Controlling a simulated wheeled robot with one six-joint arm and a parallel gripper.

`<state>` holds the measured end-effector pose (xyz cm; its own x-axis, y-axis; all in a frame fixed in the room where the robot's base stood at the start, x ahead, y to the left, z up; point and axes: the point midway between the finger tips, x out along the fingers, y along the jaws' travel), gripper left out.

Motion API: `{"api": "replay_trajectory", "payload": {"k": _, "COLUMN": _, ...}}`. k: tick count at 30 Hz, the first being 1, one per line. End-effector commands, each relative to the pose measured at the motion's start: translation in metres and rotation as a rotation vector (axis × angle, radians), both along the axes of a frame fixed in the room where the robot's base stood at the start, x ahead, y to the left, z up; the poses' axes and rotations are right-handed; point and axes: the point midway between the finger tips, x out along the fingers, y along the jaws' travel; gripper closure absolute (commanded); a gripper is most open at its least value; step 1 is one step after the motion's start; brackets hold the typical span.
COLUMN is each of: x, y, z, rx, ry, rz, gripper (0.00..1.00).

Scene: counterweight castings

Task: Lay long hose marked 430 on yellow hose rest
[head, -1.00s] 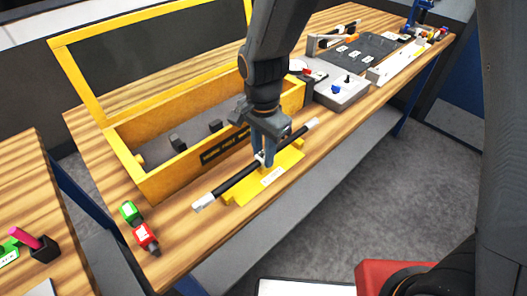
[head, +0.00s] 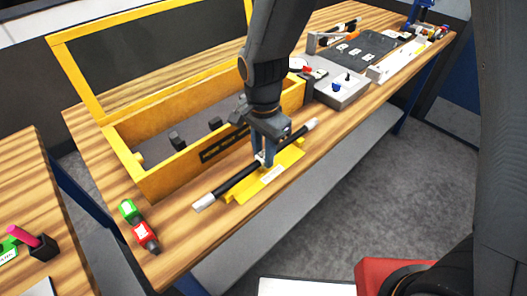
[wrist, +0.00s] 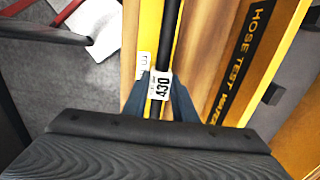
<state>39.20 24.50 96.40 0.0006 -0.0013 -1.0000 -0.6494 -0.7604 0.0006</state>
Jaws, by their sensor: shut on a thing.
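The long black hose (head: 235,181) with pale end fittings lies lengthwise along the yellow hose rest (head: 262,186) at the front of the wooden bench. In the wrist view the hose (wrist: 171,35) carries a white tag reading 430 (wrist: 161,87). My gripper (head: 264,160) points down and is shut around the middle of the hose. In the wrist view its fingers (wrist: 161,98) stand on either side of the tag. The hose seems to be at the rest; whether it bears fully on it is hidden by the fingers.
Green (head: 129,210) and red (head: 145,236) fittings lie at the bench's left end. A grey block with knobs (head: 340,90) stands to the right. The bench's front edge is close.

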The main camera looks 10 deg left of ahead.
Motion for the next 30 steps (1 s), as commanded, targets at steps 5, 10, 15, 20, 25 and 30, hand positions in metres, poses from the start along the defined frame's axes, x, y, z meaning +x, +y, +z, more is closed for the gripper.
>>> {"api": "replay_trajectory", "payload": {"k": 5, "x": 0.000, "y": 0.000, "z": -0.003, "rx": 0.000, "ry": 0.000, "rz": 0.000, "gripper": 0.95}}
{"api": "replay_trajectory", "payload": {"k": 10, "x": 0.000, "y": 0.000, "z": -0.004, "rx": 0.001, "ry": -0.001, "rz": 0.000, "gripper": 0.63}}
{"api": "replay_trajectory", "payload": {"k": 15, "x": 0.000, "y": 0.000, "z": -0.004, "rx": 0.001, "ry": -0.001, "rz": 0.000, "gripper": 0.53}}
{"api": "replay_trajectory", "payload": {"k": 20, "x": 0.000, "y": 0.000, "z": -0.005, "rx": 0.000, "ry": 0.000, "rz": 0.000, "gripper": 0.53}}
{"api": "replay_trajectory", "payload": {"k": 25, "x": 0.000, "y": 0.000, "z": 0.001, "rx": 0.000, "ry": 0.000, "rz": 0.000, "gripper": 0.53}}
{"api": "replay_trajectory", "payload": {"k": 30, "x": 0.000, "y": 0.000, "z": 0.012, "rx": 0.001, "ry": -0.001, "rz": 0.000, "gripper": 0.53}}
